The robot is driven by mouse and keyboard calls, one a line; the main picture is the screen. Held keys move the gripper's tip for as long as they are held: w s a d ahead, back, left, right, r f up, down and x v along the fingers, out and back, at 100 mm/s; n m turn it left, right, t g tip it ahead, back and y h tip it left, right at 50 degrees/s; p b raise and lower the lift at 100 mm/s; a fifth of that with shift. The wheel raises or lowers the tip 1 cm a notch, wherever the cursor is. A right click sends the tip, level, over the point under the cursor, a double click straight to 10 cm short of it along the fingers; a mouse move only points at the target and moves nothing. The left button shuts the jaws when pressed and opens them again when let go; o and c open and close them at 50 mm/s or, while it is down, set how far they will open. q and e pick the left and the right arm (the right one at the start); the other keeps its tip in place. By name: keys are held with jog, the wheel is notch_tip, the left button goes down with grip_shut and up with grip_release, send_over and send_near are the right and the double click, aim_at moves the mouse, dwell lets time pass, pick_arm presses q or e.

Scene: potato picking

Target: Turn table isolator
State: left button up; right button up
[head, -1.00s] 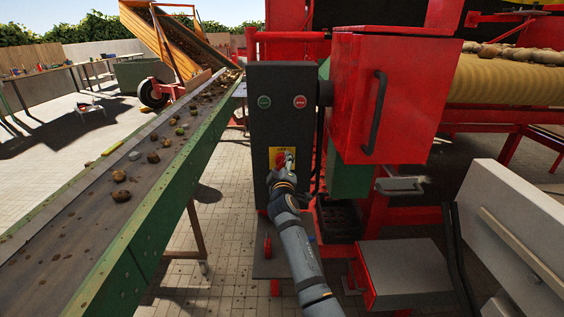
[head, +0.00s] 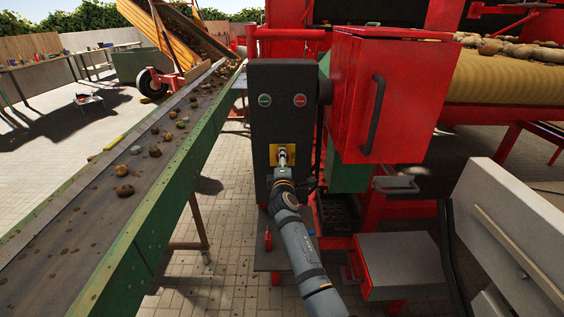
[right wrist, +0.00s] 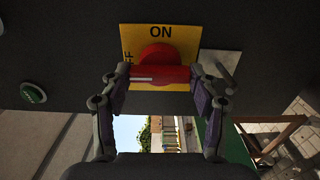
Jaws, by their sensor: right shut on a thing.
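The isolator is a red rotary knob (right wrist: 157,55) with a red bar handle (right wrist: 165,75) on a yellow plate (right wrist: 128,38), seen in the right wrist view. The plate reads ON at the top, and "FF" shows at its left edge. A white line lies on the left part of the handle. My right gripper (right wrist: 160,76) is shut on the handle, one finger at each end. In the head view the yellow plate (head: 273,155) is on a dark control cabinet (head: 260,125), with my right gripper (head: 283,156) in front, hiding most of the knob. My left gripper is not in view.
Above the isolator are a green button (head: 264,100) and a red button (head: 300,101). A red box with a black handle (head: 375,115) stands right of the cabinet. A green-sided conveyor (head: 180,170) with potatoes runs along the left. A metal-topped box (head: 400,262) is lower right.

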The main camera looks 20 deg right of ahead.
dwell(0.4)
jog(key=o, duration=1.1)
jog(key=shift+d, duration=0.15)
jog(key=shift+o, duration=0.2)
